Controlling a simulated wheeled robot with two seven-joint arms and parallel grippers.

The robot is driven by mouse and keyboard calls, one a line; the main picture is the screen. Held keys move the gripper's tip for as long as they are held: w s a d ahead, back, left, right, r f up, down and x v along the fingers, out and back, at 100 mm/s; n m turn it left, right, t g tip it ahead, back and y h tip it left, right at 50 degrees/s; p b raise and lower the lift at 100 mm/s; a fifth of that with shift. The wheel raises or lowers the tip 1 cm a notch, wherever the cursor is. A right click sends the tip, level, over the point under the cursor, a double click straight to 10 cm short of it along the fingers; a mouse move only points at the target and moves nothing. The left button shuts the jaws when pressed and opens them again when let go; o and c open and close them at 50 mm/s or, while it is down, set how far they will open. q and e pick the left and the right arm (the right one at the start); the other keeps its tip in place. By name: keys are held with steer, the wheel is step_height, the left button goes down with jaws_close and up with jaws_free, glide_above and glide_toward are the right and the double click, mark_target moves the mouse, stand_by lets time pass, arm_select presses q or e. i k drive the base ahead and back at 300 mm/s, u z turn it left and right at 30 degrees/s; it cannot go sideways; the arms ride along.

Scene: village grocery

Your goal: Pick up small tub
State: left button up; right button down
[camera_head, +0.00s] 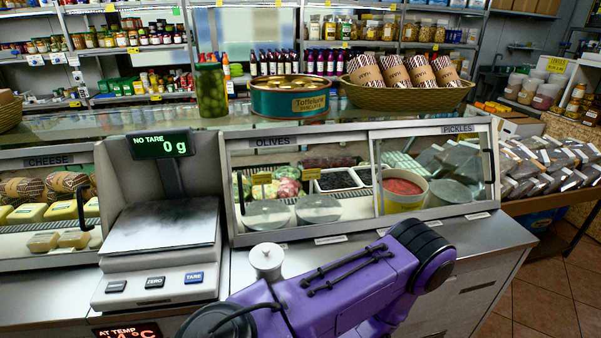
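Several tubs are in view, and I cannot tell which one is the small tub. A larger white tub with red contents (403,188) stands inside the olives and pickles case. My purple arm crosses the lower middle and hides part of the counter. Neither gripper shows.
A scale (160,240) reading 0 g stands left of the glass case (350,180). A green-lidded jar (211,90), a Toffelune tin (290,98) and a basket of wrapped packs (405,97) stand on the glass top. The scale plate is empty.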

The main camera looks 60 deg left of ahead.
mark_target(269, 276)
steer(key=i, duration=0.7)
steer(key=u, duration=2.45)
